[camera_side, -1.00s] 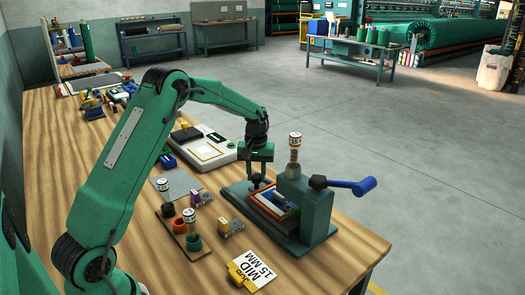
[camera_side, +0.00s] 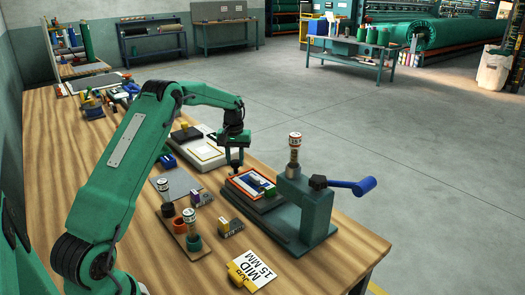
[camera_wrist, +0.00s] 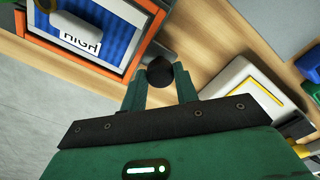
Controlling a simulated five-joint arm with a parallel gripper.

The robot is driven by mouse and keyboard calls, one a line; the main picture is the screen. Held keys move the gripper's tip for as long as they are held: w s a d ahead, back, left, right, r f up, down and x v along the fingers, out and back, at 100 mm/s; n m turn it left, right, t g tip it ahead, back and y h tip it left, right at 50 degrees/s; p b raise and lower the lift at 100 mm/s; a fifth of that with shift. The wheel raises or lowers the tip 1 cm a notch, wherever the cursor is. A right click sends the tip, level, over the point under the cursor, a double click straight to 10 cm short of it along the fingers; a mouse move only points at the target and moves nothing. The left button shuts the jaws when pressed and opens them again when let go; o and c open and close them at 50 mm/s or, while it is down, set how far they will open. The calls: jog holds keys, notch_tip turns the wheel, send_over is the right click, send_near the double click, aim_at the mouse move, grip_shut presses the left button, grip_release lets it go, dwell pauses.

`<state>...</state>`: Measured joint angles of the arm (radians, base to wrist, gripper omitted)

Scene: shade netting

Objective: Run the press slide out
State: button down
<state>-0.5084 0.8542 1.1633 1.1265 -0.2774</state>
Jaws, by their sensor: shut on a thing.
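The green press (camera_side: 310,215) stands on its base near the bench's right edge, with a blue-ended lever (camera_side: 362,187) pointing right. Its slide, with an orange-red and white frame (camera_side: 234,181), sticks out of the press toward the back left. My gripper (camera_side: 236,168) is at the slide's outer end. In the wrist view my gripper (camera_wrist: 160,82) is shut on a round black knob (camera_wrist: 160,69) beside the frame (camera_wrist: 145,40). The frame holds a blue sheet (camera_wrist: 108,28) with a label reading HIGH.
A pale device (camera_side: 207,153) is close behind my gripper. A grey plate (camera_side: 178,184), a wooden holder (camera_side: 188,238) with coloured rings and small boxes lie left of the press. A MID 15 MM card (camera_side: 258,262) lies at the front.

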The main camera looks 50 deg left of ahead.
jog(key=shift+a, duration=0.35)
jog(key=c, duration=1.1)
grip_release()
jog(key=shift+o, duration=0.2)
jog(key=shift+d+r, duration=0.1)
jog(key=shift+r, duration=3.85)
